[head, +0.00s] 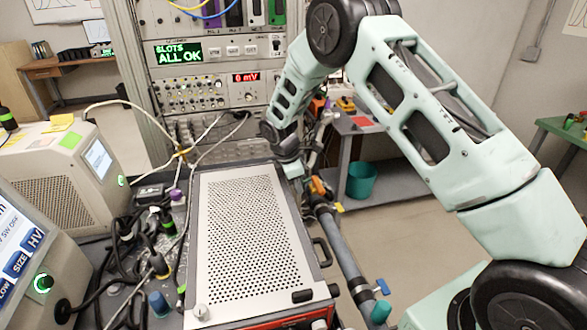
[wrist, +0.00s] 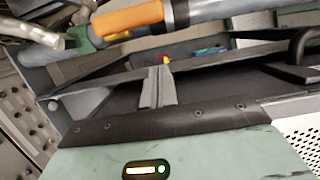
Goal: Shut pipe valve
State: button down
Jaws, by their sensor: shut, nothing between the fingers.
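A grey pipe (head: 340,245) runs along the right side of the perforated metal box. An orange valve handle (head: 318,186) sits near its far end. In the wrist view the orange handle (wrist: 128,18) is at the top, lying roughly in line with the grey pipe (wrist: 225,9). My gripper (wrist: 157,72) is shut and empty, its grey fingers pointing toward the handle with a visible gap. In the head view my pale green wrist is just left of the orange handle; the fingertips are hard to make out there.
The perforated metal box (head: 250,230) has a black side handle (head: 321,252). A blue handle (head: 383,286) is farther down the pipe. An instrument rack (head: 215,90) stands behind. Cables and knobs crowd the left. Open floor (head: 420,235) lies right of the pipe.

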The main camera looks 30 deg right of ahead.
aim_at(321, 190)
jog(key=shift+s+d+f+p, duration=0.15)
jog(key=shift+d+p, duration=0.1)
jog(key=shift+d, duration=0.45)
jog(key=shift+s+d+f+p, duration=0.15)
jog(key=shift+d+p, duration=0.15)
jog(key=shift+d, duration=0.35)
jog(key=shift+s+d+f+p, duration=0.15)
jog(key=shift+d+p, duration=0.1)
jog(key=shift+d, duration=0.45)
jog(key=shift+r, duration=0.1)
